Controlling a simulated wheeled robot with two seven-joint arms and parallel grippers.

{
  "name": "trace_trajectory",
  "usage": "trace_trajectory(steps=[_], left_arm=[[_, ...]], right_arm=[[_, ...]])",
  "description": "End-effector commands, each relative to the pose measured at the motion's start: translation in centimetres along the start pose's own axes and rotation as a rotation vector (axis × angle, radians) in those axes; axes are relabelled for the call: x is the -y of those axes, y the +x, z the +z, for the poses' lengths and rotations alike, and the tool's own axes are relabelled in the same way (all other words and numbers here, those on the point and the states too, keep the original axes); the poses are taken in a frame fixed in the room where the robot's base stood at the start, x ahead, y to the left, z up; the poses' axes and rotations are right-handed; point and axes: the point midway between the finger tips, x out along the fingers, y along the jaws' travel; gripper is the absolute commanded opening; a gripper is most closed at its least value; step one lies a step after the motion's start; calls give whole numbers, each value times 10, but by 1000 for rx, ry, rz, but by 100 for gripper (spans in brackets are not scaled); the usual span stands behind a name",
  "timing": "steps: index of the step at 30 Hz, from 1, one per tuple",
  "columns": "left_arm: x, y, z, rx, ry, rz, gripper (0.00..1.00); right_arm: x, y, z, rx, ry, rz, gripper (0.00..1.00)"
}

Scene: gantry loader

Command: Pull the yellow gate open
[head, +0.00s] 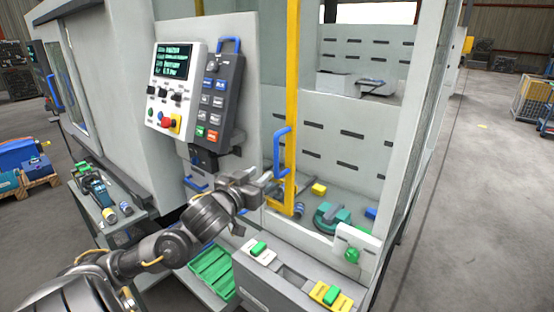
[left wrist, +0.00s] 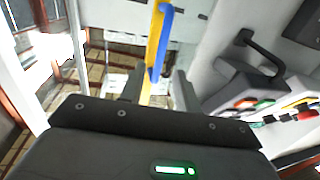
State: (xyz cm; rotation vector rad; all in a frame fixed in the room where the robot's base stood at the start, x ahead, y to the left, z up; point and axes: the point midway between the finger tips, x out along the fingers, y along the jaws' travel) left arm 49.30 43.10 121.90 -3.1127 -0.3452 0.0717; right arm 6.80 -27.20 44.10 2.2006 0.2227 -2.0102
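The yellow gate (head: 292,85) shows as an upright yellow bar at the opening of the grey machine. Its blue handle (head: 283,150) stands out from the bar on the left side. My left gripper (head: 272,181) is just below and left of the handle in the head view. In the left wrist view the two dark fingers (left wrist: 158,88) are spread apart. The blue handle (left wrist: 160,45) and the yellow bar (left wrist: 149,70) show ahead, in line with the gap between them. I cannot tell whether the fingers touch the handle. My right gripper is not in view.
A control panel (head: 222,95) with a screen and buttons hangs left of the gate. Inside the machine are a green round part (head: 330,217) and a yellow block (head: 319,189). A ledge with green buttons (head: 258,248) runs along the front. A green crate (head: 212,272) sits below.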

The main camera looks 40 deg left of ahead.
Motion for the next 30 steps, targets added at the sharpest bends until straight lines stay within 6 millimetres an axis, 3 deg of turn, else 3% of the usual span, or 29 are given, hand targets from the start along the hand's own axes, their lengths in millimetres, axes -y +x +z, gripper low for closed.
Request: trace_trajectory(steps=[1,4,16,23,30], left_arm=[[1,1,-11,-27,-4,2,32],[2,1,-19,-47,-11,4,32],[-4,16,-18,-50,-6,20,32],[4,29,-18,-49,-5,0,32],[3,72,-25,-46,-15,-1,32]], right_arm=[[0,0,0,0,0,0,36],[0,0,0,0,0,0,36],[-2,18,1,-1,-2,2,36],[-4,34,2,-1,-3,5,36],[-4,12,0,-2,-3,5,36]])
